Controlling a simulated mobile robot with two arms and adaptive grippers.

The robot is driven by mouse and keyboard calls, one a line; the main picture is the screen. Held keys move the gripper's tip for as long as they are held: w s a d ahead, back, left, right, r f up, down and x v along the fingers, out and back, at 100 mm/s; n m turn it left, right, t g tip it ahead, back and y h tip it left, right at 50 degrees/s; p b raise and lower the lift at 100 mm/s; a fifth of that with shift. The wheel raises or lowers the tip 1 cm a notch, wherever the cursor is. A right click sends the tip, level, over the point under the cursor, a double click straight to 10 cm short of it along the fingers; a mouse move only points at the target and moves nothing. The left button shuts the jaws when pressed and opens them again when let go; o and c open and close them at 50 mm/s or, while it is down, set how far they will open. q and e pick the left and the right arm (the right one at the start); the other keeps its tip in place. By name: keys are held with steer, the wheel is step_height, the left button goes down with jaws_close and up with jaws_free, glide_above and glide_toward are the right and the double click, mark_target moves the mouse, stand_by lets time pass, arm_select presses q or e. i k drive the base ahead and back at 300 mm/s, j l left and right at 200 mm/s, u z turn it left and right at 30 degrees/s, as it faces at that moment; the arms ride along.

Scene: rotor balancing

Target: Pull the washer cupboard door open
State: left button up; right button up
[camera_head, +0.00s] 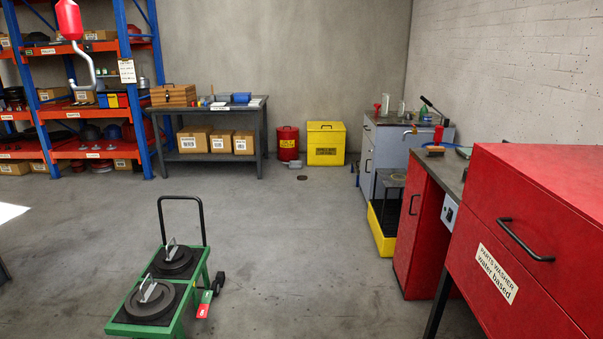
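The red parts washer (530,235) fills the right foreground, with a white label reading "PARTS WASHER water based" and a black bar handle on its front. To its left, under a dark worktop, is a red cupboard with a door (407,236) that has an upright black handle (413,204). The door looks closed. I cannot tell from a label whether this cupboard belongs to the washer. Neither of my grippers shows in the head view.
A green trolley (198,298) carrying two dark discs stands on the floor at front centre-left. A yellow tray (383,238) lies left of the red cupboard. A workbench (263,130) and shelving stand at the back. The floor between trolley and cupboard is clear.

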mark_target(417, 177)
steer(key=i, duration=1.15)
steer(key=i+j+z, duration=0.1)
steer(key=i, duration=1.1)
